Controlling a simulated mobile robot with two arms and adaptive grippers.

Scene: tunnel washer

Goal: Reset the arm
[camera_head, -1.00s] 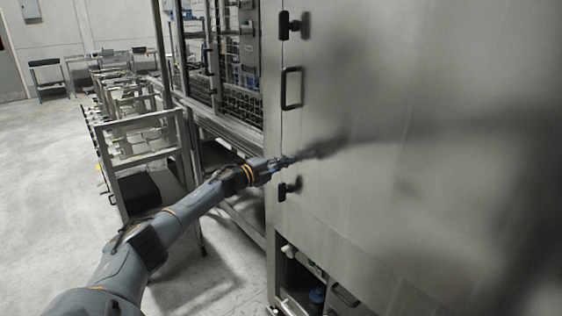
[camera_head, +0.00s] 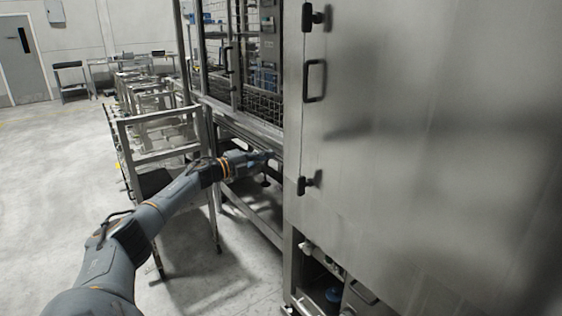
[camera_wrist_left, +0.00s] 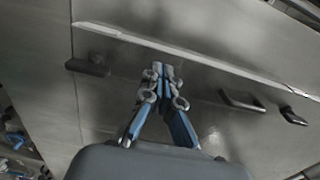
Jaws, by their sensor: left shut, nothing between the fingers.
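My left arm comes in from the lower left of the head view. Its gripper (camera_head: 268,156) is in front of the washer's lower frame, left of the large steel door panel (camera_head: 420,160). In the left wrist view the gripper (camera_wrist_left: 164,72) has its blue and grey fingers together, shut and empty. The steel panel fills the background there, with a dark handle (camera_wrist_left: 242,100) to the right of the fingers. The gripper appears apart from the panel. My right gripper is not in view.
The door panel has a black handle (camera_head: 315,80) and black latches above (camera_head: 313,17) and below (camera_head: 309,183). A metal rack (camera_head: 160,140) stands close beside my left forearm. Open concrete floor (camera_head: 60,180) lies to the left.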

